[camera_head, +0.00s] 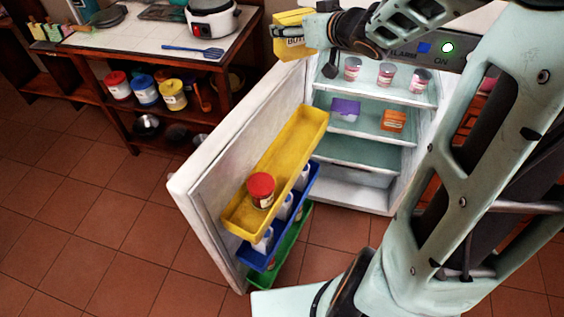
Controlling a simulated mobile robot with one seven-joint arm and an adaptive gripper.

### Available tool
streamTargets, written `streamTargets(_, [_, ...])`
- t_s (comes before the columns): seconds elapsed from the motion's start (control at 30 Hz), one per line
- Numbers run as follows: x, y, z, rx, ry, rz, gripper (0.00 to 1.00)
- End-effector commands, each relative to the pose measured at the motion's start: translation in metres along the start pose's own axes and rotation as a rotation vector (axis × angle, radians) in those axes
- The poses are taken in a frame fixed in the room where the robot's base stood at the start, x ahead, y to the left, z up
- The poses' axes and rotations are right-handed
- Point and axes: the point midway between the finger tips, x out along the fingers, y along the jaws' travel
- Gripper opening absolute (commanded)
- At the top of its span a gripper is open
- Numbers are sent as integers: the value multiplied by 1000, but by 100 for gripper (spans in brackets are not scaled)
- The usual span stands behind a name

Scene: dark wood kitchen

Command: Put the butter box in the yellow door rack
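The butter box (291,46) is a yellow carton at the top of the view, up by the top of the open fridge. My gripper (303,33) is around it and seems shut on it; my wrist hides part of the box's right side. The yellow door rack (292,155) is the top rack on the inside of the open fridge door, below the box. A jar with a red lid (261,190) stands in its near end. The rest of the yellow rack is bare.
A blue rack (313,185) with white containers and a green rack (295,240) sit below the yellow one. The fridge shelves (355,131) hold several small tubs. A wooden counter (130,40) stands at the left. My arm fills the right side.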

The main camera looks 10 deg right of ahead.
Motion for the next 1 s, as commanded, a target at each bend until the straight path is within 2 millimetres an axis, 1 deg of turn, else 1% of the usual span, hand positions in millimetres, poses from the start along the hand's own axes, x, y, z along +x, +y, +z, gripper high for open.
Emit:
streamTargets(0.17, [-7,-4,22,-41,0,-103,40])
streamTargets(0.3, [-17,-7,44,-70,-1,-176,40])
streamTargets(0.47, [-21,-9,62,-84,-1,-212,40])
streamTargets(0.57, [-15,-9,80,-84,-1,-217,40])
streamTargets(1.0, [32,-10,191,-82,-1,-217,40])
